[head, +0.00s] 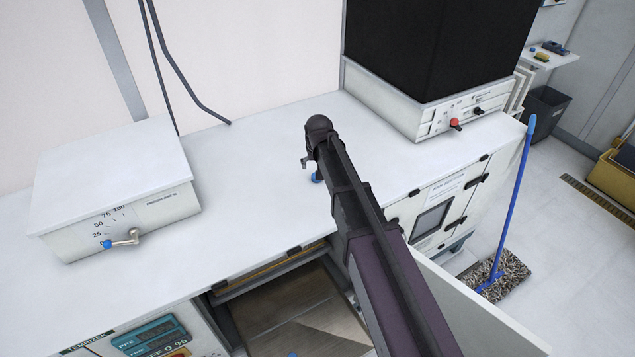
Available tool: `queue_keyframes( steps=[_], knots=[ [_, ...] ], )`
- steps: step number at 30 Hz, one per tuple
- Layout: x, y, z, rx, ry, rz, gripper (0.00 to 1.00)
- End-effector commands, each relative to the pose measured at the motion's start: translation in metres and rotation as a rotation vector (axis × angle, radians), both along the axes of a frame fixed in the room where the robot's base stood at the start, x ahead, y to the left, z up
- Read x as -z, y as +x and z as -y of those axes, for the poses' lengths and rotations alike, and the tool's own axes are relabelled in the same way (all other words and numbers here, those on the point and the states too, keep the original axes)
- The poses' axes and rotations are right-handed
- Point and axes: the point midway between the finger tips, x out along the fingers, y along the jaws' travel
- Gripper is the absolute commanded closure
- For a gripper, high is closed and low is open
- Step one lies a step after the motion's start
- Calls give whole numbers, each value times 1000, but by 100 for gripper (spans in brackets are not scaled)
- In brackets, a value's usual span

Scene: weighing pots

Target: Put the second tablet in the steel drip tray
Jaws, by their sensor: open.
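My dark arm reaches up from the lower right over the white worktop. My gripper (308,163) is at its far end, mostly hidden behind the arm; only a small part shows on its left side. A small blue thing (316,177) shows just below that part, partly covered by the arm. I cannot tell whether it is a tablet, or whether it touches the gripper. I cannot make out a steel drip tray in this view. Another small blue thing (292,355) is cut off by the bottom edge, by the open compartment (285,310) under the worktop.
A white box with a dial and lever (115,190) stands on the worktop (250,190) at left. A black-topped unit with knobs (440,70) stands at the back right. An open door (480,310) sticks out at lower right. A blue-handled mop (505,210) leans beside the cabinet.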

Motion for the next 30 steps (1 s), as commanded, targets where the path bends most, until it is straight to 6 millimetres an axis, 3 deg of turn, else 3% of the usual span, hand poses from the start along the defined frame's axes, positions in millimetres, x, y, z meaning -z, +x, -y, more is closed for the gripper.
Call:
queue_keyframes(
  steps=[20, 30],
  knots=[
    [10, 3, -1, -1, 0, 0, 7],
    [32, 9, -1, -2, 0, 0, 7]
  ],
)
